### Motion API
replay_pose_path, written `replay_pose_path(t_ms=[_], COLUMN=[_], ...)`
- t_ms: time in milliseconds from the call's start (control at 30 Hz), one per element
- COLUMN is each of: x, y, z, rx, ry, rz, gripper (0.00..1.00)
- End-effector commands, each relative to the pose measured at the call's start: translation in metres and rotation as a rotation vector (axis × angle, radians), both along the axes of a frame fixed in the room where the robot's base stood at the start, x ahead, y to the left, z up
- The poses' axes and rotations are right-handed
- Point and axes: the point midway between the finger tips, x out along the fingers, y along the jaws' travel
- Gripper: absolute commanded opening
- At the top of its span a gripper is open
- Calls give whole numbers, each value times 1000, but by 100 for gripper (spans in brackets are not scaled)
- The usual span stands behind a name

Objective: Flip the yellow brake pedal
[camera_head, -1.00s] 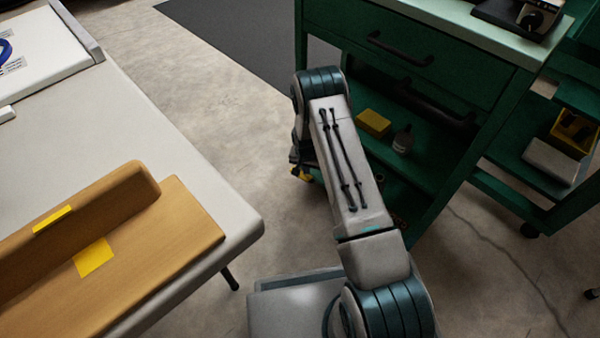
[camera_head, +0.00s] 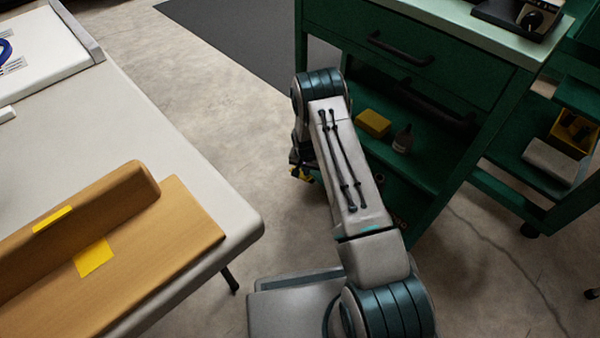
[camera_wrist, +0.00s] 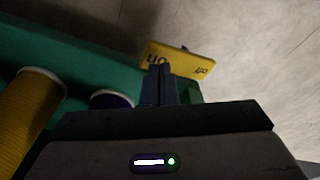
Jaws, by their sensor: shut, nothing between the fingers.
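The yellow brake pedal (camera_wrist: 180,60) is a flat yellow plate at the top middle of the wrist view, marked with dark "on" and "off" lettering. "On" is on its left half, "off" on its right. My gripper (camera_wrist: 158,72) is shut and empty, its dark fingertips at the pedal's near edge by the "on" half, partly covering the lettering. I cannot tell whether they touch it. In the head view, a small yellow piece (camera_head: 300,173), apparently the pedal, shows beside the end of my arm, which mostly hides it and my gripper.
In the wrist view, a yellow thread spool (camera_wrist: 30,105) and a dark blue spool (camera_wrist: 112,98) stand left of my fingers on green. The head view shows a green cart (camera_head: 440,215) right of my arm, a white table (camera_head: 150,120) at left, and concrete floor between.

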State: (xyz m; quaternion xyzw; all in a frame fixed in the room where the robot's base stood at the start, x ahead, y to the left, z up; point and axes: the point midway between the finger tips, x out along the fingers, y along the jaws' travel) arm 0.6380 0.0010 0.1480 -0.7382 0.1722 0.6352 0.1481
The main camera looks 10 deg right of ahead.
Motion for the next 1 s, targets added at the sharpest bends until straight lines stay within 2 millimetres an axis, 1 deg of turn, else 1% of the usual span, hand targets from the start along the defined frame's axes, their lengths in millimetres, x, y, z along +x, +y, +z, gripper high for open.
replay_pose_path(t_ms=[1000], x=[0], y=[0], z=[-16], rx=[0], ry=[-1], rz=[0], gripper=[0])
